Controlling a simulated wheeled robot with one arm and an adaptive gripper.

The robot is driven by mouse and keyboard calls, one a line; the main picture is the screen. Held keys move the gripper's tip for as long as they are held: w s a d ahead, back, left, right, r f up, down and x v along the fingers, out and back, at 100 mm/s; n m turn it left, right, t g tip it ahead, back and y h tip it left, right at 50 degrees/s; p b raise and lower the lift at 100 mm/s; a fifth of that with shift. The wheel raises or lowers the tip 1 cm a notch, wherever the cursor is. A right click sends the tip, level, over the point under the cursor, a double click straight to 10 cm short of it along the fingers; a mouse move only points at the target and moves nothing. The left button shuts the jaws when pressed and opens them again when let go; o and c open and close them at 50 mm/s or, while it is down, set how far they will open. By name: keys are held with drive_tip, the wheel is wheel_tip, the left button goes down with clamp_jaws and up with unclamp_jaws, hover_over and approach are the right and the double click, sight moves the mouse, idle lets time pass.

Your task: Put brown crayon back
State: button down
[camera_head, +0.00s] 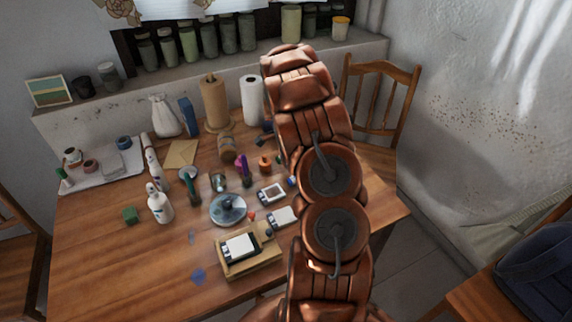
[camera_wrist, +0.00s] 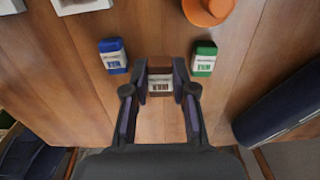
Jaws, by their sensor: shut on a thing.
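In the wrist view, my gripper (camera_wrist: 160,88) is shut on a short brown block with a pale label, the brown crayon (camera_wrist: 160,67). Its two dark fingers lie on either side of the crayon. A blue labelled crayon (camera_wrist: 113,56) stands apart to the left, and a green labelled crayon (camera_wrist: 204,59) stands apart to the right. Wood shows below them; I cannot tell whether the brown crayon touches it. In the head view, my arm hides the gripper and the brown crayon.
An orange round thing (camera_wrist: 208,10) is near the top of the wrist view, and a dark blue roll (camera_wrist: 282,103) is at right. The table (camera_head: 120,270) also holds a white bottle (camera_head: 160,206), a paper roll (camera_head: 214,102) and a wooden tray (camera_head: 262,262). Its front left is mostly clear.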

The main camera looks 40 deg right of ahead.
drive_tip(key=shift+f+p, duration=0.85)
drive_tip(key=shift+f, duration=0.85)
drive_tip(key=shift+f, duration=0.15)
drive_tip(key=c, duration=0.9)
unclamp_jaws()
drive_tip(key=shift+c, duration=0.2)
